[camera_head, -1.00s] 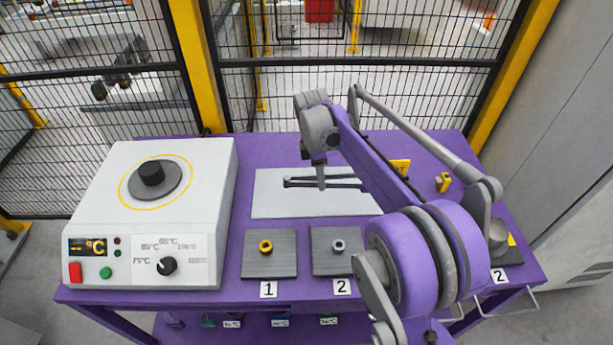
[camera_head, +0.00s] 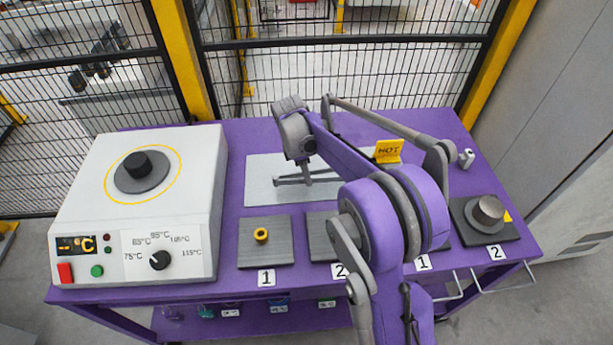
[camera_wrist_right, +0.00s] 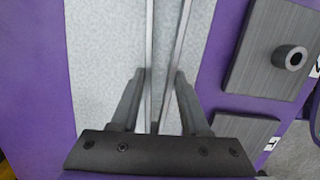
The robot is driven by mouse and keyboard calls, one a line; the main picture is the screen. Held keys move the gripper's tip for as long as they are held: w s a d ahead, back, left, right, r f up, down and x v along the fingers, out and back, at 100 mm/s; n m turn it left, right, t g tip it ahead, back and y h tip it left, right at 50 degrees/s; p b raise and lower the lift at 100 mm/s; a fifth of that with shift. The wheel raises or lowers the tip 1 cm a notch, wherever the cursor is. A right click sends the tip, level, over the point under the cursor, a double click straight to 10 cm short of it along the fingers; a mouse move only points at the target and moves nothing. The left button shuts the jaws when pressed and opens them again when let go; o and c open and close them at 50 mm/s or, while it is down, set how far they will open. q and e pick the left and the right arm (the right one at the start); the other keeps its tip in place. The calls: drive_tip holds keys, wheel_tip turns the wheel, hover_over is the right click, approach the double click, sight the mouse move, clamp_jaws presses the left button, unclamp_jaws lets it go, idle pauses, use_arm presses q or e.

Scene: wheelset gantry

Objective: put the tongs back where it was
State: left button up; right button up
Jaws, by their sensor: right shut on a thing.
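The tongs (camera_head: 292,181) are a thin dark pair of bars over the pale grey plate (camera_head: 262,198) at the back middle of the purple table. My right gripper (camera_head: 305,178) points down at them and is shut on them. In the right wrist view the two bars of the tongs (camera_wrist_right: 177,60) run up between the fingers of my right gripper (camera_wrist_right: 155,100), over the pale plate (camera_wrist_right: 105,60). I cannot tell whether the tongs touch the plate. My right arm hides part of the plate's right side. My left gripper is not in view.
A white heater (camera_head: 200,165) with a dial fills the table's left. A dark block labelled 1 (camera_head: 250,252) holds a brass ring (camera_head: 261,235). My arm partly covers the block beside it.

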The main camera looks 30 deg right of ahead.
drive_tip(key=shift+f, duration=0.9)
drive_tip(key=o, duration=0.6)
drive_tip(key=shift+f, duration=0.1)
wheel_tip(320, 180, up, 12)
drive_tip(key=w+a, duration=0.1)
drive_tip(key=a, duration=0.1)
drive_tip(key=s+a+f+m+t, duration=0.2)
drive_tip(key=s+a+m, duration=0.2)
drive_tip(key=s, duration=0.3)
drive_tip(key=s+a+f+m+t+y, duration=0.1)
drive_tip(key=s+a+f+m+t, duration=0.1)
drive_tip(key=s, duration=0.6)
drive_tip(key=s+a+f+m+t+p, duration=0.1)
drive_tip(key=s+a+f+m+t, duration=0.1)
drive_tip(key=s+a+m, duration=0.4)
drive_tip(key=shift+s+a+f+m+y, duration=0.2)
drive_tip(key=shift+s+a+f, duration=0.2)
drive_tip(key=shift+s+a, duration=0.25)
drive_tip(key=shift+s+a+f+m+y, duration=0.1)
drive_tip(key=shift+s+a+f+y, duration=0.1)
drive_tip(key=shift+s+a+f, duration=0.3)
drive_tip(key=shift+s+a, duration=0.2)
drive_tip(key=shift+s, duration=0.1)
